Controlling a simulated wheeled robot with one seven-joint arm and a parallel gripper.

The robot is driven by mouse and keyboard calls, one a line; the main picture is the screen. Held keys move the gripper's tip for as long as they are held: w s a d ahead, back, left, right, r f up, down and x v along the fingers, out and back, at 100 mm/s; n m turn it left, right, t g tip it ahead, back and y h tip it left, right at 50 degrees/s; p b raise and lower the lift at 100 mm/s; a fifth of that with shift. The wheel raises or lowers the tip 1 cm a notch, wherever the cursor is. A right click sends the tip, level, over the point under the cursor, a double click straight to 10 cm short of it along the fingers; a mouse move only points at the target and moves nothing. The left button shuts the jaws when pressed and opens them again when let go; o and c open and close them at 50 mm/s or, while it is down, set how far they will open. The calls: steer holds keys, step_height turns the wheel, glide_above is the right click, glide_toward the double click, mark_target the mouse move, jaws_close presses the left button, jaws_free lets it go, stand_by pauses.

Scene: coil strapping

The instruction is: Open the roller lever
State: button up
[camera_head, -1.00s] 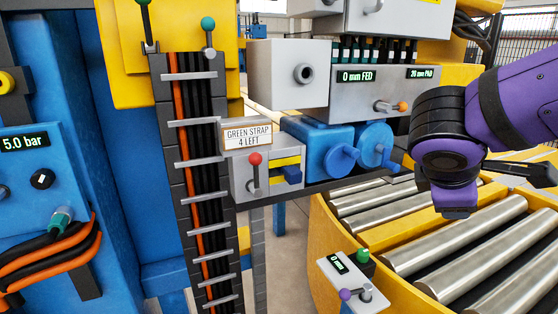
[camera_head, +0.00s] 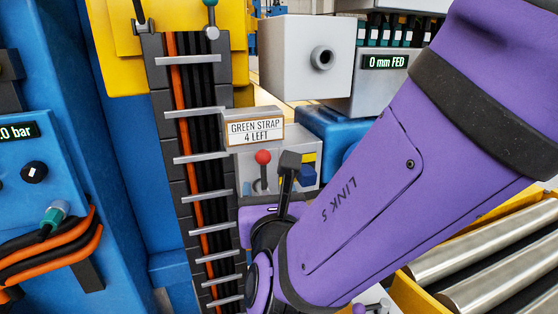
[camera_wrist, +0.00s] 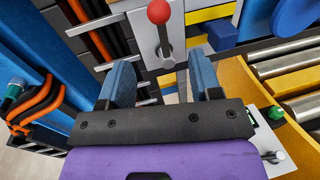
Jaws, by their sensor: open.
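A lever with a red ball knob (camera_head: 263,157) stands on a grey box under the sign "GREEN STRAP 4 LEFT". In the wrist view the red knob (camera_wrist: 159,11) is at the top, with its metal stem running down toward the jaws. My gripper (camera_wrist: 163,72) is open, with blue-padded fingers spread and nothing between them. The lever lies ahead of the fingertips, roughly centred between them and apart from them. In the head view my purple arm covers most of the gripper and part of the box. No label marks which lever is the roller lever.
A cable chain (camera_head: 200,150) with orange and black lines runs close left of my gripper. A yellow-framed roller conveyor (camera_head: 480,245) lies at the right. A small control box (camera_wrist: 268,130) with a green knob sits at its near end.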

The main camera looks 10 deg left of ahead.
mark_target(263, 166)
steer(key=x, duration=1)
steer(key=shift+w, duration=0.35)
jaws_close()
